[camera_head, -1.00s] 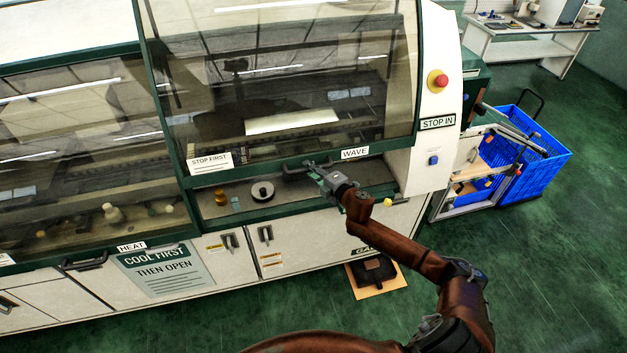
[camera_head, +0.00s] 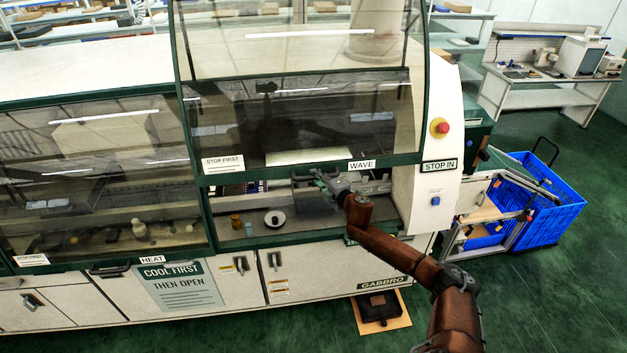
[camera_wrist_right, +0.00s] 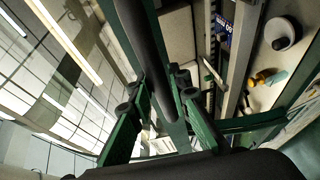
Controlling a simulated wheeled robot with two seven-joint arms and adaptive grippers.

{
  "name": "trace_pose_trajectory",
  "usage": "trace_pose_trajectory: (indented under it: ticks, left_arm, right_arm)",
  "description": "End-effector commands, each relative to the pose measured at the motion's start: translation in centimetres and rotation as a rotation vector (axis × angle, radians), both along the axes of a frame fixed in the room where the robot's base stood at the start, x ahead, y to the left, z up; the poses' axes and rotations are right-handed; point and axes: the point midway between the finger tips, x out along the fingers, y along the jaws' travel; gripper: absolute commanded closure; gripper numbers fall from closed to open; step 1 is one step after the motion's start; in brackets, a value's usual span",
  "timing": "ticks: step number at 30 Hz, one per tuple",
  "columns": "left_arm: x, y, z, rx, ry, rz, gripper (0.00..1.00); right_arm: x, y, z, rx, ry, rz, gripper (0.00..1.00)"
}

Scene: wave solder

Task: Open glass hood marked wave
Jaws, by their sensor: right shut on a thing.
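The glass hood (camera_head: 235,125) has a green frame and a WAVE label (camera_head: 362,165) on its lower rail. It stands partly raised, with an open gap between that rail and the machine's front ledge. My right gripper (camera_head: 320,179) is at the dark handle (camera_head: 301,174) left of the label. In the right wrist view the green fingers (camera_wrist_right: 160,108) are on both sides of the dark handle bar (camera_wrist_right: 143,38), shut on it. My left gripper is not in view.
Inside the gap are a white spool (camera_head: 275,218) and an amber jar (camera_head: 236,221). The HEAT hood (camera_head: 90,185) to the left is down. A red stop button (camera_head: 440,128) is on the right panel. A blue crate cart (camera_head: 545,215) stands at the right.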

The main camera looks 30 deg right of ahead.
Motion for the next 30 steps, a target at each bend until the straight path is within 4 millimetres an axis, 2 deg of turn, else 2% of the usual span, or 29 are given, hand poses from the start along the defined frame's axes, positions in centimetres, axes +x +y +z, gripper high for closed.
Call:
trace_pose_trajectory:
  ticks: [4, 5, 13, 23, 26, 30]
  left_arm:
    - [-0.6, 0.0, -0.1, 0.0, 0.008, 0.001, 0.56]
    - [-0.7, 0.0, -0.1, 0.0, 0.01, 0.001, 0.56]
    - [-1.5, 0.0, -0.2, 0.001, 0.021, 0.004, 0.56]
    - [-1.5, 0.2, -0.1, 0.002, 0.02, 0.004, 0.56]
    - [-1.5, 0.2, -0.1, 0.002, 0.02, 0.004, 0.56]
    - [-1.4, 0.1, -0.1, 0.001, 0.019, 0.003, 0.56]
  right_arm:
    - [0.0, 0.0, 0.3, 0.001, -0.005, 0.001, 1.0]
    - [-0.1, 0.0, 0.3, 0.001, -0.005, 0.001, 0.82]
    - [-0.1, -0.1, 0.1, 0.001, -0.002, -0.001, 0.64]
    - [-0.4, 0.0, 0.0, 0.0, 0.001, 0.0, 0.64]
    - [-1.3, 0.1, 0.1, 0.0, 0.001, 0.0, 0.64]
    - [-3.7, 0.2, 0.5, -0.001, 0.002, 0.001, 0.64]
